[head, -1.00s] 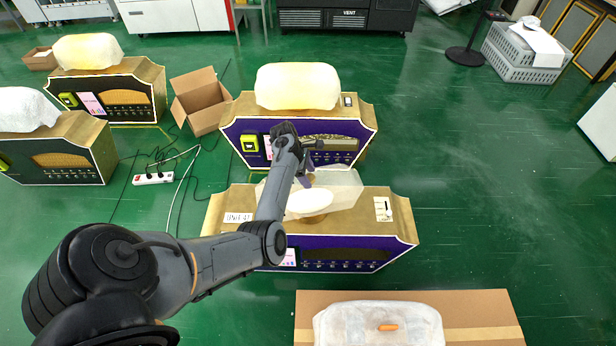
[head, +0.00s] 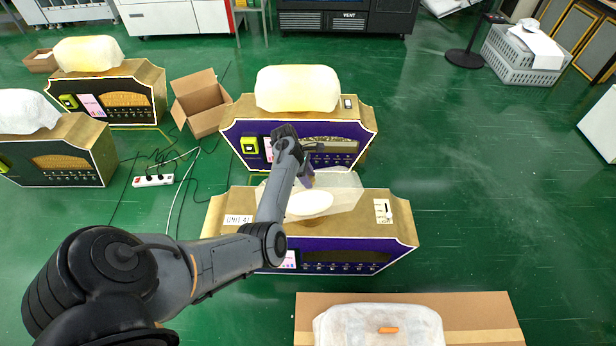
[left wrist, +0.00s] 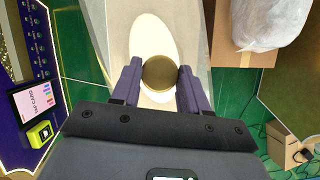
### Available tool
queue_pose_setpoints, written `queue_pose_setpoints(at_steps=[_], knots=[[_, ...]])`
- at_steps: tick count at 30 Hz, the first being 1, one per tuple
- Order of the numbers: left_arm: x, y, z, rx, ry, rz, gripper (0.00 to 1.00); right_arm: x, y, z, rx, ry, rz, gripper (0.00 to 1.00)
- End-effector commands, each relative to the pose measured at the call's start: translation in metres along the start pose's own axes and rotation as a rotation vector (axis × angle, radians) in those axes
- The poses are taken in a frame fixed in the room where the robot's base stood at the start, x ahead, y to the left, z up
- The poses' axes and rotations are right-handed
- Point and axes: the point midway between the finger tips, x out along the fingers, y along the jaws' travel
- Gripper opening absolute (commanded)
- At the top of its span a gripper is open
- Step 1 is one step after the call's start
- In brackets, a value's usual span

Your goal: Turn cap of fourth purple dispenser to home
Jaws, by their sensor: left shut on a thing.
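The purple dispenser (head: 345,243) nearest me has a gold top, a "UNIT 4" style label and a pale translucent cover with a white oval (head: 310,203) on top. My left gripper (head: 308,179) is at the back of that cover. In the left wrist view its two purple fingers (left wrist: 159,82) are shut on a round gold cap (left wrist: 159,70), one on each side. The cap overlaps the white oval in that view. In the head view the cap is not clearly seen. My right gripper is not in view.
Another purple dispenser (head: 235,134) with a cream tank stands right behind. An open cardboard box (head: 198,102) and a power strip (head: 153,181) with cables lie to the left. A wrapped item on cardboard (head: 470,322) is in front.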

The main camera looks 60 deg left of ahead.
Motion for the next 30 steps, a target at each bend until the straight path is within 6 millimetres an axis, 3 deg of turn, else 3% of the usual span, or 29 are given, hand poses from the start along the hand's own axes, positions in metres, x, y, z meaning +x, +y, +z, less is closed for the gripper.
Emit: queue_pose_setpoints(at_steps=[7, 20, 21, 25, 30], knots=[[-0.005, 0.002, 0.001, 0.159, 0.001, -0.068, 0.00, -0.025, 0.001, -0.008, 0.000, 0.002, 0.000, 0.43], [0.000, 0.002, 0.000, 0.231, -0.001, -0.095, 0.00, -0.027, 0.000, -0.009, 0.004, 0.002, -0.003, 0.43], [0.000, 0.002, 0.000, 0.231, -0.001, -0.095, 0.48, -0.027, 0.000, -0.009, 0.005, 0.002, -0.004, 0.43], [0.000, 0.002, 0.000, 0.230, -0.001, -0.095, 0.68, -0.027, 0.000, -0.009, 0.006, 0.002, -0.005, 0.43], [0.000, 0.002, 0.000, 0.229, -0.001, -0.095, 0.68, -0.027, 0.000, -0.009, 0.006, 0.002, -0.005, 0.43]])
